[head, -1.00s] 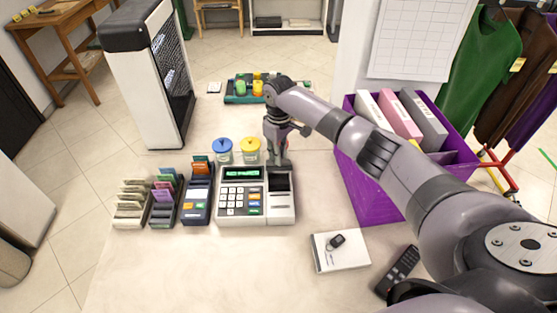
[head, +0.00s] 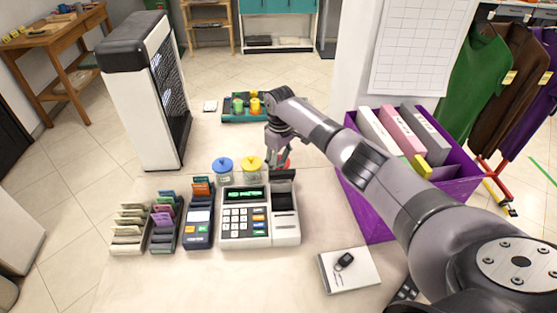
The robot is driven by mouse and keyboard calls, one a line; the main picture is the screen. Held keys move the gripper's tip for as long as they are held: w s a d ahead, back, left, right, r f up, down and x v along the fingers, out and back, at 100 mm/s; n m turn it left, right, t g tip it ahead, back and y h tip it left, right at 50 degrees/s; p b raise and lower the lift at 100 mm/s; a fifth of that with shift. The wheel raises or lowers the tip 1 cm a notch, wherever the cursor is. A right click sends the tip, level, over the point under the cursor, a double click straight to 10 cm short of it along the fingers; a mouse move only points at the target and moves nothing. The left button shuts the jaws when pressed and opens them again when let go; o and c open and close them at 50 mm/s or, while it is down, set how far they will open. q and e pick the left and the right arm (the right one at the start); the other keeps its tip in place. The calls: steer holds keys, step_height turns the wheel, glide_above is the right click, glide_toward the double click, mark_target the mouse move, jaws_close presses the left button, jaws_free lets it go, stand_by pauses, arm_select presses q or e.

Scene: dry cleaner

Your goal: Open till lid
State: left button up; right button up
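The till (head: 247,236) stands on the counter, with a lit green display and a keypad on its left part. Its right part has a dark recess, and a dark lid (head: 284,175) stands raised at the back edge of that part. My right gripper (head: 279,162) points down just behind the raised lid. Its fingertips are partly hidden by the lid, and I cannot tell whether they touch it or how far apart they are. My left gripper is not in view.
A card terminal (head: 199,228) and card racks (head: 163,228) stand left of the till. Blue-lidded (head: 223,168) and yellow-lidded (head: 252,169) jars are behind it. A purple bin (head: 367,209) with binders is to the right. A notepad (head: 349,277) with keys lies front right.

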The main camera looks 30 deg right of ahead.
steer(key=shift+s+d, duration=0.25)
steer(key=shift+d, duration=0.05)
steer(key=shift+r, duration=0.1)
steer(key=shift+w+a, duration=0.1)
steer(key=shift+w+r, duration=0.1)
steer(key=shift+r, duration=0.45)
step_height(320, 180, up, 11)
stand_by(0.4)
